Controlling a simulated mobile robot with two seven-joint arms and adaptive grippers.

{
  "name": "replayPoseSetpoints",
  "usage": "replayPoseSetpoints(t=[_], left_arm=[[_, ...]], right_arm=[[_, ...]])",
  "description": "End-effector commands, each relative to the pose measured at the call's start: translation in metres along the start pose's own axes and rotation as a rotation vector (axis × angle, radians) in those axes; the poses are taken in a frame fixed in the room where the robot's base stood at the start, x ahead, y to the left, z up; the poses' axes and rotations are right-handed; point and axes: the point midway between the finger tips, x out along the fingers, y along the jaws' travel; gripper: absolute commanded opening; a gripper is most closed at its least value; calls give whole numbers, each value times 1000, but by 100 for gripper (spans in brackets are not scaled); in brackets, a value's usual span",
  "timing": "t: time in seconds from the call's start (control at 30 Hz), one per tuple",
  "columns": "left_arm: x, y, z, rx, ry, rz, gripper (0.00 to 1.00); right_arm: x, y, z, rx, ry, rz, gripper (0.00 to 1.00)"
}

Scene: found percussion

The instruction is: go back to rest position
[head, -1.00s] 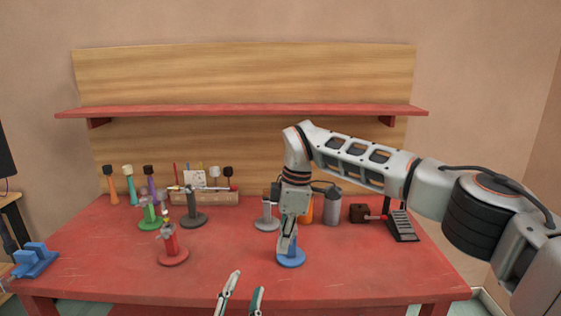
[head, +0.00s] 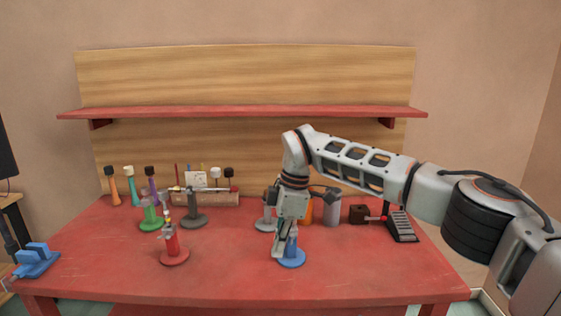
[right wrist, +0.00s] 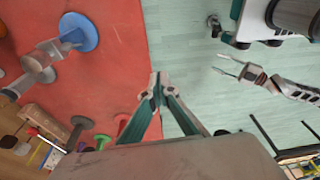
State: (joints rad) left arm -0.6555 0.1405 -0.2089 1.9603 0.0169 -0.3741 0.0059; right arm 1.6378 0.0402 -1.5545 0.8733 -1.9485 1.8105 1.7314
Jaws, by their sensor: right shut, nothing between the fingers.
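My right gripper (head: 277,254) is shut and empty, pointing down just left of the blue stand (head: 293,260) in the head view. The blue stand is upright on the red table (head: 225,275), its post partly behind the fingers. In the right wrist view, the closed right fingertips (right wrist: 157,84) meet near the table's edge, and the blue stand's round base (right wrist: 84,35) lies apart from them, up to the left. My left gripper (right wrist: 219,63) shows in the right wrist view with its fingers apart and empty, over the floor. It is out of the head view.
A red stand (head: 173,250), a green stand (head: 150,219) and dark grey stand (head: 193,217) are on the left. A grey bottle (head: 332,210) and black pedal (head: 401,226) are near my right arm. A red shelf (head: 240,111) spans the back. The table's front middle is clear.

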Motion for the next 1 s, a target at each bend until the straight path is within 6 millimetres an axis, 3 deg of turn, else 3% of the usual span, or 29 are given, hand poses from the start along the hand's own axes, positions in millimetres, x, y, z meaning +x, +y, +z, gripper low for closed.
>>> replayPoseSetpoints(t=[0.03, 0.2, 0.43, 0.6, 0.7, 0.87, 1.0], left_arm=[[2, 0, -5, -6, 11, 1, 39], [2, 1, -5, -9, 12, 2, 39], [2, 1, -6, -11, 14, 3, 39], [2, 1, -6, -12, 14, 3, 39], [2, 1, -6, -12, 14, 3, 39], [2, 1, -6, -13, 14, 3, 39], [2, 1, -6, -13, 14, 3, 39]], right_arm=[[23, -12, -12, -46, 48, -38, 0], [68, -45, -56, -196, 238, -106, 0], [115, -111, -139, -393, 660, -149, 0], [113, -151, -193, -443, 1041, -71, 0], [102, -161, -211, -412, 1240, 20, 0], [82, -157, -214, -275, 1490, 216, 0], [74, -141, -188, -87, 1613, 418, 0]])
